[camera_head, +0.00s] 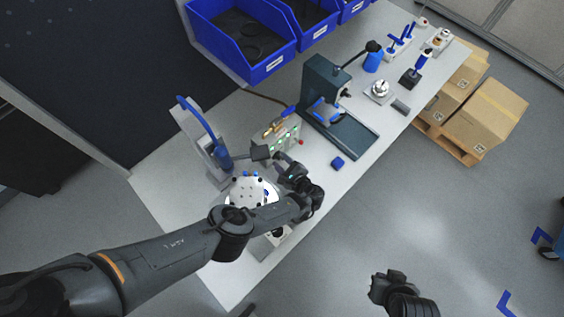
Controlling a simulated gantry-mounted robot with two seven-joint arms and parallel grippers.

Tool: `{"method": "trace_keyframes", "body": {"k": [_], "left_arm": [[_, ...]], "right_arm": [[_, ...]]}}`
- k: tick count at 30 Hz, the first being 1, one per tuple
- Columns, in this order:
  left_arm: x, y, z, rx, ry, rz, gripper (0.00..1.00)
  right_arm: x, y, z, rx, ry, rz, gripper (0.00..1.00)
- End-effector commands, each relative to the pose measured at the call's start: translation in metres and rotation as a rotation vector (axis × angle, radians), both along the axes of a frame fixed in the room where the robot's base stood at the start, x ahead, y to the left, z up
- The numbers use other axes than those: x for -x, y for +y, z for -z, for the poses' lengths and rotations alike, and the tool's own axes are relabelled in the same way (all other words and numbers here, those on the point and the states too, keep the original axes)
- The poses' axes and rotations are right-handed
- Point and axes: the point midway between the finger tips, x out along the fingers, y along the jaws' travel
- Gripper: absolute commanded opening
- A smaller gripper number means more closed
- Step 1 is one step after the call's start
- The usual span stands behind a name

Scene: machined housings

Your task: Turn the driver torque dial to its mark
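A blue driver (224,158) hangs upright on a grey stand (192,125) with a blue curved hose, at the left of the bench. Its torque dial and mark are too small to tell. A control box (283,130) with green lights and a red button stands to its right. My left gripper (268,157) is at the near side of this box, to the right of the driver and apart from it. Its fingers are small and dark, and I cannot tell their opening. My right gripper (384,286) is off the bench, over the floor at the lower right; its fingers are unclear.
A white round housing (240,190) with blue pegs sits partly under my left arm. Blue bins (240,40) line the back. Boxes (490,112) stand on a pallet at right.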

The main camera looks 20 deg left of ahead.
Motion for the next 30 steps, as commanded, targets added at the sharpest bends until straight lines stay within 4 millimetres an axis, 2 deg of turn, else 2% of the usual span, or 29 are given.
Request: {"method": "trace_keyframes", "body": {"k": [8,11,16,30], "left_arm": [[-0.0007,0.0013,0.0003,0.000,0.000,0.000,0.39],[-0.0006,0.0013,0.0003,0.000,0.000,0.000,0.27],[-0.0006,0.0011,0.0003,0.000,0.000,0.000,0.01],[-0.0017,0.0007,0.0000,-0.022,0.051,-0.001,0.00]], "right_arm": [[0.0000,-0.0015,0.0001,0.007,-0.001,-0.004,0.00],[0.0000,-0.0021,0.0002,0.009,-0.001,-0.006,0.00],[-0.0001,-0.0022,0.0000,0.009,-0.001,-0.006,0.00],[-0.0003,-0.0007,0.0013,0.004,-0.002,-0.002,0.00]]}}
